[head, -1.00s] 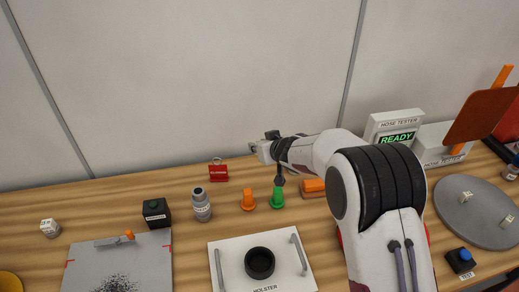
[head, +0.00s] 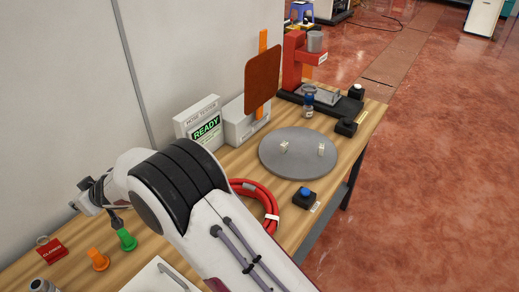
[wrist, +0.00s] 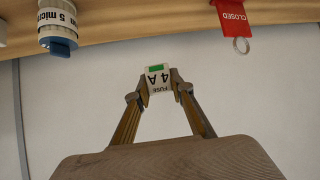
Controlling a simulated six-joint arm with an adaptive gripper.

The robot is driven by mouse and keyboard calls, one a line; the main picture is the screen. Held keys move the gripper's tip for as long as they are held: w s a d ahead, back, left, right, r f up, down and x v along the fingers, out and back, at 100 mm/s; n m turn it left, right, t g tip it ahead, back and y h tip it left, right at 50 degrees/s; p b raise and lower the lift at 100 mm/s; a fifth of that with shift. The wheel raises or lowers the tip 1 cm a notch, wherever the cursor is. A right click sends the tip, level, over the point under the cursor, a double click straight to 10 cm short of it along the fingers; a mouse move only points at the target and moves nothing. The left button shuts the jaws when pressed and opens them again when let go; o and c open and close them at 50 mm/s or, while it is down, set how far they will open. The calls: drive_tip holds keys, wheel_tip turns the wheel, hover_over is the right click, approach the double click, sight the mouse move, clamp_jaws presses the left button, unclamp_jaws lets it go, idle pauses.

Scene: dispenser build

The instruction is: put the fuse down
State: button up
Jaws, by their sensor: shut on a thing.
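The fuse (wrist: 159,79) is a small white block marked "FUSE 4 A" with a green patch. In the wrist view it sits between the two fingertips of my gripper (wrist: 160,88), which is shut on it. In the head view my gripper (head: 86,197) is at the left, raised above the bench near the wall. The fuse cannot be made out there.

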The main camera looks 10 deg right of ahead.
drive_tip(key=w+d+r+m+t+h, duration=0.2)
drive_tip(key=d+r+m+h, duration=0.1)
drive_tip(key=d, duration=1.6)
drive_tip(key=w+d+r+m+t+h, duration=0.1)
drive_tip(key=d+r+m+h, duration=0.2)
drive_tip(key=d, duration=1.5)
drive_tip(key=w+d+r+m+t+h, duration=0.2)
drive_tip(key=d+m, duration=0.2)
drive_tip(key=d, duration=1.5)
drive_tip(key=w+d+f+n+y, duration=0.1)
drive_tip(key=w+d+f, duration=0.2)
drive_tip(key=d, duration=0.3)
drive_tip(key=w+d+f+n+y, duration=0.2)
drive_tip(key=w+d+f, duration=0.1)
drive_tip(key=w+d, duration=0.2)
drive_tip(key=shift+w+d+g, duration=0.2)
drive_tip(key=shift+d+g, duration=0.2)
drive_tip(key=shift+d, duration=0.7)
drive_tip(key=shift+f, duration=0.1)
drive_tip(key=shift+f, duration=3.1)
